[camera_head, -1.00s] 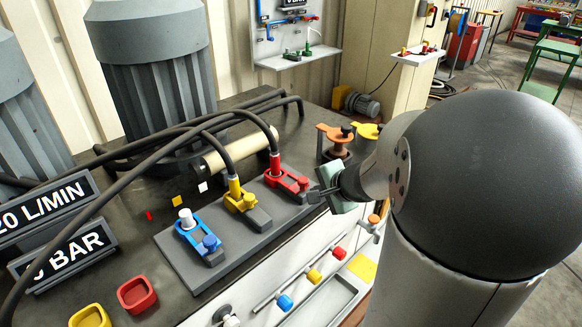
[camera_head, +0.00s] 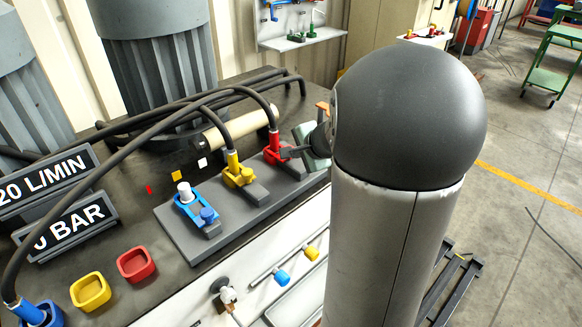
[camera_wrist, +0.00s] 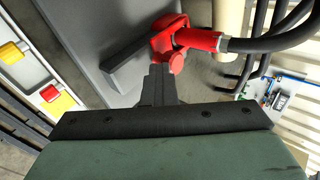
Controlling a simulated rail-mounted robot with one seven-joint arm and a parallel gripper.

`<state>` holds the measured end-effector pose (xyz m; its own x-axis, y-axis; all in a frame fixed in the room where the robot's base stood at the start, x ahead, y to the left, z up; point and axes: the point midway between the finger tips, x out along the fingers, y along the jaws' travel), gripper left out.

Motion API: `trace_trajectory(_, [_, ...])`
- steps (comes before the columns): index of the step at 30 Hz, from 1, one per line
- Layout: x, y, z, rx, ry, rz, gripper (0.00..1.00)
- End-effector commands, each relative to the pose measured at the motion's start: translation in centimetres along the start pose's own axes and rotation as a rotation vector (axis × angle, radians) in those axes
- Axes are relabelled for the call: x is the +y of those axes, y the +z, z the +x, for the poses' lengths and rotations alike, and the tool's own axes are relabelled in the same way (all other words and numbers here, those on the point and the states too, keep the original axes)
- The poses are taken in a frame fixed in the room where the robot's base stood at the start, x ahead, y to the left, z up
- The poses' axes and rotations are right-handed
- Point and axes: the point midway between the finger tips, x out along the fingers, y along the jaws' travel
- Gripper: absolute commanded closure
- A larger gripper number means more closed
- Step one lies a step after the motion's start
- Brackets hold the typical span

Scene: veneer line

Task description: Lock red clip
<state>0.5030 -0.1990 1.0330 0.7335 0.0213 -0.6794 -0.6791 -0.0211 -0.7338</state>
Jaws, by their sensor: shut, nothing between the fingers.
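The red clip (camera_head: 273,153) sits at the right end of a grey mounting block (camera_head: 232,212), with a black hose plugged into its red fitting. My gripper (camera_head: 287,153) is shut and empty, right beside the red clip. It hides part of the clip in the head view. In the wrist view the closed fingertips (camera_wrist: 157,72) point at the red clip (camera_wrist: 165,42), close to its round red knob. I cannot tell whether they touch it.
A yellow clip (camera_head: 238,174) with a hose and a blue clip (camera_head: 197,208) sit on the same block. Black hoses (camera_head: 180,128) arch behind it. Red (camera_head: 137,265) and yellow (camera_head: 90,291) cups stand front left. A beige roller (camera_head: 225,133) lies behind.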

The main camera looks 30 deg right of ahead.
Motion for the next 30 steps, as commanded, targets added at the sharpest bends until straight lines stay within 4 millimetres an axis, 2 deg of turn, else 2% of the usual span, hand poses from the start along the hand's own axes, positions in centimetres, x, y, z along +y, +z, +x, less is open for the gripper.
trace_trajectory(12, [-0.3, -0.3, 0.1, 0.006, -0.002, 0.006, 1.0])
trace_trajectory(17, [0.6, -0.3, -0.6, 0.006, -0.003, 0.006, 1.0])
trace_trajectory(22, [3.0, -0.4, -3.0, 0.006, -0.004, 0.005, 1.0])
trace_trajectory(24, [2.3, -0.4, -5.2, 0.006, -0.006, 0.002, 1.0])
trace_trajectory(30, [2.5, -0.4, -9.6, 0.005, -0.004, 0.003, 1.0])
